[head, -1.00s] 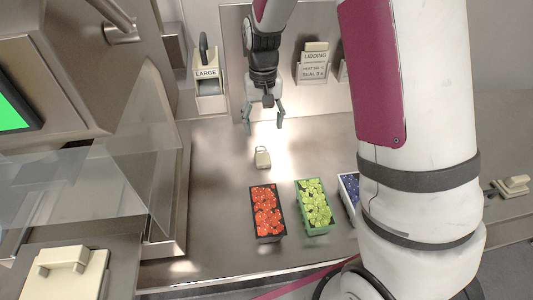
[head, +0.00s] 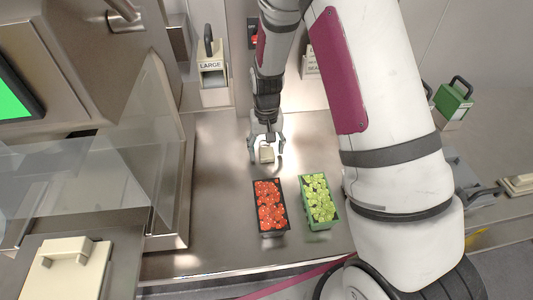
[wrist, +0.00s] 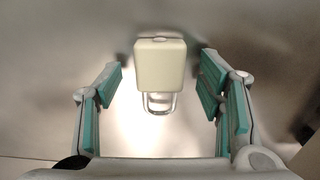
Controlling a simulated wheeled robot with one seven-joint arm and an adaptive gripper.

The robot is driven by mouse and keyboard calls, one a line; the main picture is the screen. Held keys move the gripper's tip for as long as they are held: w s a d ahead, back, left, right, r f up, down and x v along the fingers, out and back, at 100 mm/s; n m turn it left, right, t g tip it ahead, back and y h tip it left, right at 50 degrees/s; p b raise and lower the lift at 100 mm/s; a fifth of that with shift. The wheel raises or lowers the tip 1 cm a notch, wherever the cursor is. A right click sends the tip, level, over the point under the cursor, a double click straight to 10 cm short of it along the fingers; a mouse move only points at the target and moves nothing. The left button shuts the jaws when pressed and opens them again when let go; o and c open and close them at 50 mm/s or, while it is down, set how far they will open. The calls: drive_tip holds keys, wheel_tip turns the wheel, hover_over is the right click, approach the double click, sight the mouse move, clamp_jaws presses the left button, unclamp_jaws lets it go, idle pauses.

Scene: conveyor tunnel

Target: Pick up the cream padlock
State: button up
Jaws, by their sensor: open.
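The cream padlock (head: 266,156) lies on the steel counter, behind the red fruit tray. In the wrist view the padlock (wrist: 160,65) shows its cream body at the top and its metal shackle towards my palm. My gripper (head: 266,157) is above the counter at the padlock, with its fingers open on either side. In the wrist view my gripper (wrist: 165,85) has teal finger pads apart to the left and right of the padlock, with a gap on each side. Nothing is held.
A black tray of red fruit (head: 258,222) and a green tray of pale green fruit (head: 334,217) stand in front of the padlock. A clear sloped panel (head: 150,140) stands at the left. A LARGE-labelled holder (head: 212,68) is at the back. The counter left of the trays is clear.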

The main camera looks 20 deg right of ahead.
sight(267, 151)
drive_tip(key=c, duration=1.3)
drive_tip(key=shift+r, duration=0.1)
wheel_tip(267, 151, up, 10)
drive_tip(key=shift+f, duration=0.1)
drive_tip(key=o, duration=0.6)
clamp_jaws()
